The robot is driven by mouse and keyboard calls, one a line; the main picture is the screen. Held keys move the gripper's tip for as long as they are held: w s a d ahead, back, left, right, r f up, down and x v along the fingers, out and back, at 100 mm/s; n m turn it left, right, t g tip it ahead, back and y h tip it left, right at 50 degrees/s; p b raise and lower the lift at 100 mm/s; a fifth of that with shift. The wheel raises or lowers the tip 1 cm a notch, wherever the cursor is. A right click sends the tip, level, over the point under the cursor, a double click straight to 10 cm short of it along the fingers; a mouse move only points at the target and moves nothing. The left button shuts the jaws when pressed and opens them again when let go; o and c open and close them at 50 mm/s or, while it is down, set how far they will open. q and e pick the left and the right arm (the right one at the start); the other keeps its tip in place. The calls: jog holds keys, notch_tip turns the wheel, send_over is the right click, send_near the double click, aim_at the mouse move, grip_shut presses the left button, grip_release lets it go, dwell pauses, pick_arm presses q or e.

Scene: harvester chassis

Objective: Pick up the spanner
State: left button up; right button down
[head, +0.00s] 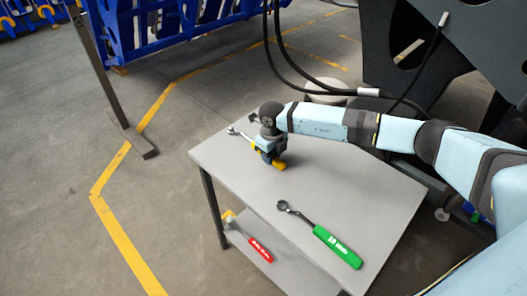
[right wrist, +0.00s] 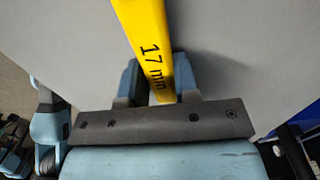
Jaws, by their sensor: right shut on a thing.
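A spanner with a yellow handle marked "17 mm" (right wrist: 148,40) is between the two fingers of my right gripper (right wrist: 157,82) in the right wrist view. In the head view my right gripper (head: 268,154) is shut on it over the far left part of the table. The spanner's metal head (head: 234,131) sticks out to the left of the gripper, and the yellow handle end (head: 279,164) shows at its lower right. The middle is hidden by the gripper. I cannot tell whether the spanner touches the tabletop. My left gripper is not in view.
A green-handled spanner (head: 336,246) lies on the grey table (head: 360,190) nearer the front. A red-handled tool (head: 259,248) lies on the lower shelf. Black cables (head: 275,55) hang behind the table near dark machinery (head: 410,40). The tabletop between the spanners is clear.

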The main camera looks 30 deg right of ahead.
notch_tip(320, 180, up, 20)
dwell(0.7)
jog(key=c, duration=1.4)
grip_release()
grip_shut()
